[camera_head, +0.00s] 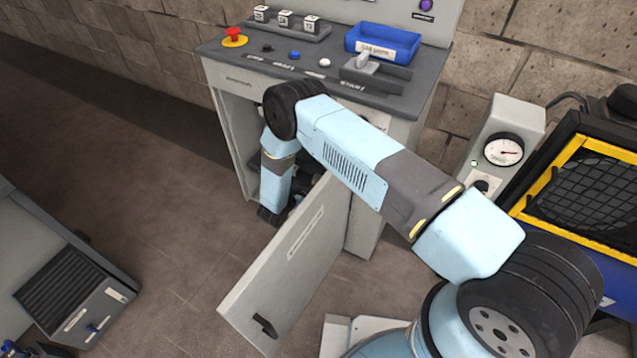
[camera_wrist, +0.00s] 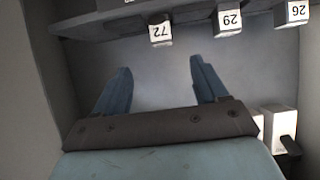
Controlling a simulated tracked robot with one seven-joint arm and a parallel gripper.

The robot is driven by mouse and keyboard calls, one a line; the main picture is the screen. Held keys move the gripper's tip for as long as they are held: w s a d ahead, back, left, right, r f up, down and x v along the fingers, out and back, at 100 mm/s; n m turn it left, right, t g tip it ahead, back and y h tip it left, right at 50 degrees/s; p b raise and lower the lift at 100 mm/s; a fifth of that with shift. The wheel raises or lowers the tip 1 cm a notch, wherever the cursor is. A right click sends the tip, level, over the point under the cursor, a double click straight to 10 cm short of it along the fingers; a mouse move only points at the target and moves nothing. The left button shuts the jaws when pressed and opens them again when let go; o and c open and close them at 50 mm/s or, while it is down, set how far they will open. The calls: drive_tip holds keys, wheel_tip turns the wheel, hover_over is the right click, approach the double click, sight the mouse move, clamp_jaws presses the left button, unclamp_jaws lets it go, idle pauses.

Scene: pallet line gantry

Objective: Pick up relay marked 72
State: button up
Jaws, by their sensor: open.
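In the wrist view a small relay with a white label that seems to read 72 (camera_wrist: 160,32) sits at the front edge of a grey shelf (camera_wrist: 100,24). Two similar relays stand to its right, a middle one (camera_wrist: 229,22) and one at the edge (camera_wrist: 291,13); their labels look like 29 and 26, though their orientation is unsure. My gripper (camera_wrist: 160,85) is open and empty, its two blue fingers pointing toward the shelf and apart from the relay. In the head view my arm reaches into the open cabinet (camera_head: 225,125), and my fingers cannot be made out there.
The cabinet door (camera_head: 290,262) hangs open beside my arm. The console top carries a blue bin (camera_head: 382,42), a red emergency button (camera_head: 234,36) and a rack of small labelled blocks (camera_head: 286,24). A white switch-like part (camera_wrist: 278,122) lies right of my gripper.

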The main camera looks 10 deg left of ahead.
sight(316, 181)
drive_tip(key=x, duration=1.3)
drive_tip(key=shift+r, duration=0.1)
drive_tip(key=c, duration=1.1)
